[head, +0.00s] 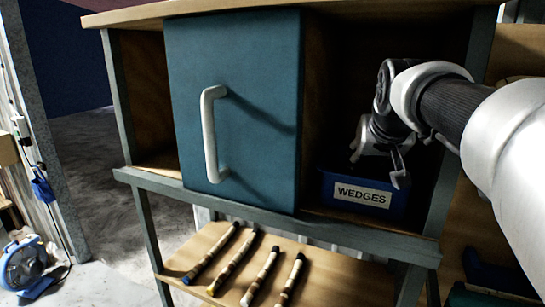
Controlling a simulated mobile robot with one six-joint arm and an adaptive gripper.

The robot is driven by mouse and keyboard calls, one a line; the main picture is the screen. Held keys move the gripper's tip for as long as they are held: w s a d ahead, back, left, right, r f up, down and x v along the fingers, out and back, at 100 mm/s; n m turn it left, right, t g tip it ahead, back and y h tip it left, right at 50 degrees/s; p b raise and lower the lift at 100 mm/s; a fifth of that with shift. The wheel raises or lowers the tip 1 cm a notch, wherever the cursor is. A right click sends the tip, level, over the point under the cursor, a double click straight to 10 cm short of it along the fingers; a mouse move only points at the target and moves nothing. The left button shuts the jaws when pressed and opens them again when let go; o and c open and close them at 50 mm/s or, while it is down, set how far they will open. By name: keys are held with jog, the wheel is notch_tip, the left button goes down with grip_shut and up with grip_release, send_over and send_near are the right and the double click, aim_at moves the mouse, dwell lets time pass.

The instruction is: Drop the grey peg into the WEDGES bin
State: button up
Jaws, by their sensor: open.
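The WEDGES bin (337,205) is blue with a white label and stands inside the right part of the cabinet, behind the frame's lower rail. My gripper (378,170) is open and reaches into that compartment, over the bin's top right part.
A teal sliding door (265,120) with a white handle (210,135) covers the cabinet's middle, left of the bin. A blue fan (22,265) stands on the floor at left.

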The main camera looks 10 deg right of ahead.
jog(key=shift+r, duration=0.1)
jog(key=shift+r+p, duration=0.25)
jog(key=shift+p, duration=0.1)
jog(key=v, duration=1.1)
jog(key=shift+r+p, duration=0.4)
jog(key=shift+r, duration=0.05)
jog(key=shift+s+a, duration=0.1)
jog(key=shift+s, duration=0.2)
jog(key=s+a+f+n+g+y, duration=0.1)
jog(key=s+a+f, duration=0.3)
jog(key=f, duration=0.5)
jog(key=s+a+f+n+g+y, duration=0.1)
jog(key=s+a+f, duration=0.3)
jog(key=s+f, duration=0.5)
jog(key=s+a+f+n+g+y, duration=0.1)
jog(key=s+a+f+g, duration=0.1)
jog(key=s+a+f, duration=0.2)
jog(key=s+f, duration=0.3)
jog(key=f, duration=0.3)
jog(key=shift+a+f+n, duration=0.35)
jog(key=shift+n, duration=0.05)
